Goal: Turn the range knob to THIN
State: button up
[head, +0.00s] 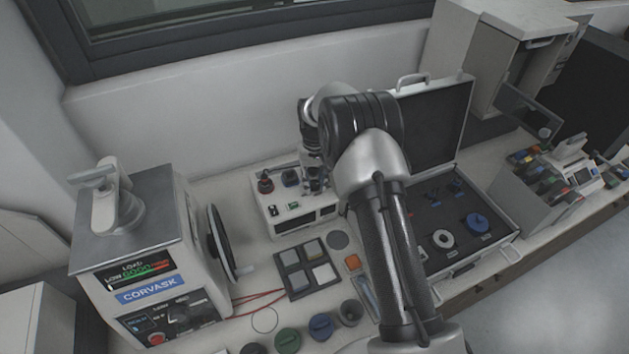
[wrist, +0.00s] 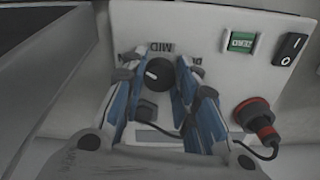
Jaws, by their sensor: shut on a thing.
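The range knob (wrist: 160,73) is a round black knob with a white mark, on a pale instrument panel in the wrist view. The mark sits on its left side in that view. A "MID" label (wrist: 160,48) is printed beside the knob. Another label to the right is partly hidden by a finger, and I cannot read THIN anywhere. My gripper (wrist: 157,77) has its blue-sided fingers on both sides of the knob, shut on it. In the head view my gripper (head: 316,181) is at the white instrument (head: 262,208), and the knob is hidden there.
On the panel are a green ZERO button (wrist: 240,42), a black rocker switch (wrist: 291,48) and a red-black plug (wrist: 254,113) with a cable close to the right finger. The press (head: 140,255) stands left; an open case (head: 490,243) lies right.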

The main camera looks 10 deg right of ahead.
aim_at(315, 183)
jog(key=o, duration=1.1)
jog(key=shift+c, duration=0.2)
notch_tip(315, 183, up, 12)
